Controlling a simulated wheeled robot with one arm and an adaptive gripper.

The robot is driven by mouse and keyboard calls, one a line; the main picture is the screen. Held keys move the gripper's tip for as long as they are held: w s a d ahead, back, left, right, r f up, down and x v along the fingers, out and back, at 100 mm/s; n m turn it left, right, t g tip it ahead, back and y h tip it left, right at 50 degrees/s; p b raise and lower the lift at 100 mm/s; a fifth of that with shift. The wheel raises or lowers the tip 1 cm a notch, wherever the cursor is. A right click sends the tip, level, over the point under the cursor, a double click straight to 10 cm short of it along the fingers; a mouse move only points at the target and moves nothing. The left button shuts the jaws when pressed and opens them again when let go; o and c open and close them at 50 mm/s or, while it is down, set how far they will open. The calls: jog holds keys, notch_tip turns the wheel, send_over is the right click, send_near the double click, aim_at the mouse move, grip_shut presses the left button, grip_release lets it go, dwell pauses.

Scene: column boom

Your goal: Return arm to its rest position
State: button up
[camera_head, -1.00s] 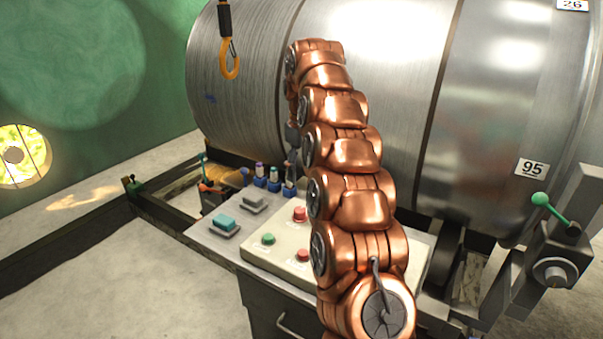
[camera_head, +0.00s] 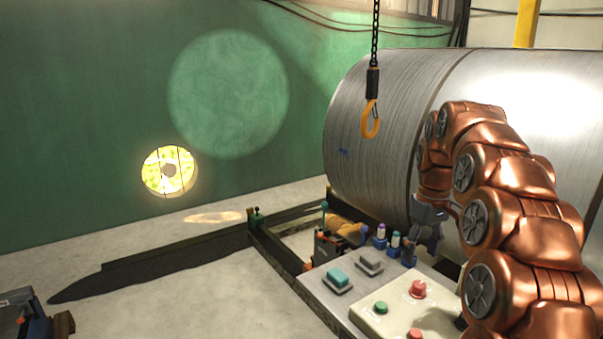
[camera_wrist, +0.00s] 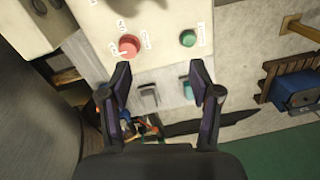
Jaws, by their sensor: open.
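My gripper (camera_head: 428,226) hangs at the end of my copper-coloured arm, above the back right part of the control console. In the wrist view my gripper (camera_wrist: 163,95) has its two dark fingers spread apart with nothing between them. Below it in the wrist view are a red button (camera_wrist: 129,45), a green button (camera_wrist: 188,39), a grey block (camera_wrist: 148,95) and a teal block (camera_wrist: 188,91). My arm covers the right side of the console in the head view.
A large metal drum (camera_head: 385,140) lies behind the console. An orange hook (camera_head: 371,120) hangs on a chain in front of it. Several small bottles (camera_head: 395,240) stand at the console's back edge. The floor (camera_head: 200,290) at left is mostly clear.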

jog(key=s+a+f+m+p, duration=0.1)
jog(key=s+a+f, duration=0.2)
jog(key=s, duration=0.9)
jog(key=s+a+f+m+g, duration=0.1)
jog(key=s+a+f, duration=0.1)
jog(key=s, duration=1.1)
jog(key=s+a+f+m+p, duration=0.1)
jog(key=s+a+f+m, duration=0.1)
jog(key=s, duration=1.1)
jog(key=shift+s+a+f+p, duration=0.25)
jog(key=shift+a+f+p, duration=0.05)
jog(key=shift+a+f, duration=0.6)
